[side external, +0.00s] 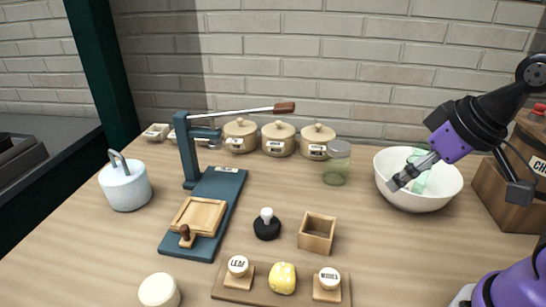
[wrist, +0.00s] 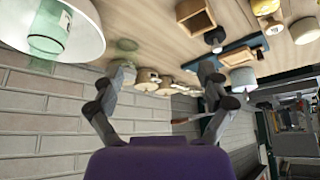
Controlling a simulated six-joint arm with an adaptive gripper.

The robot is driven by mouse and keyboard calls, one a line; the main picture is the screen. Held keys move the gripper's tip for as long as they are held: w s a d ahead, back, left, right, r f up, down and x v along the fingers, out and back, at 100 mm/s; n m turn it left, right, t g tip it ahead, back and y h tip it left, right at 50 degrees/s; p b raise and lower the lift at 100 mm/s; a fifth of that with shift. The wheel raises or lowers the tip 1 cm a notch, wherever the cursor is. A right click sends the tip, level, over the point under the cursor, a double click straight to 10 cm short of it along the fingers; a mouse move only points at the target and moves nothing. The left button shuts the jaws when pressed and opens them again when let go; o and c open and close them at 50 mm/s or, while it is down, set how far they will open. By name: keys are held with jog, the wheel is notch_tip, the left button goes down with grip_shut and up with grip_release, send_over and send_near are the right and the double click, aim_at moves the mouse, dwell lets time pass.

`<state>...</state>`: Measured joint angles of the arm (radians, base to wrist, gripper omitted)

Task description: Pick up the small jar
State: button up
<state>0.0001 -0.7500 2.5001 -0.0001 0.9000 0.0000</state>
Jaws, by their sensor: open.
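A clear greenish glass jar with a lid (side external: 337,163) stands on the table left of the white bowl. In the wrist view, this jar (wrist: 127,47) shows just beyond one fingertip. A second green glass piece, jar-like in the wrist view (wrist: 48,28), lies inside the white bowl (side external: 440,196); in the side view it (side external: 422,178) is partly hidden by my gripper. I cannot tell which one is the small jar. My gripper (side external: 400,181) is open and empty, tilted down-left in front of the bowl's opening. Its fingers are spread wide in the wrist view (wrist: 167,76).
Several lidded cream pots (side external: 278,140) line the back by the brick wall. A blue press (side external: 215,195) with a long lever stands left of centre. A wooden box (side external: 318,234) and a stamp board (side external: 258,293) sit in front. A wooden crate (side external: 490,198) stands right of the bowl.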

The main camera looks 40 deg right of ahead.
jog(key=shift+o, duration=0.6)
jog(key=n+g+y, duration=0.2)
jog(key=n, duration=0.4)
send_over(341, 147)
jog(key=s+d, duration=0.2)
jog(key=x, duration=0.3)
jog(key=shift+s+d+f, duration=0.1)
jog(key=shift+s+d, duration=0.05)
jog(key=shift+s, duration=0.15)
jog(key=shift+n, duration=0.3)
jog(key=x, duration=0.4)
jog(key=shift+w+d+f, duration=0.1)
jog(key=shift+w+f, duration=0.05)
jog(key=shift+f, duration=0.1)
jog(key=x, duration=0.6)
jog(key=shift+f, duration=0.15)
jog(key=c, duration=1.1)
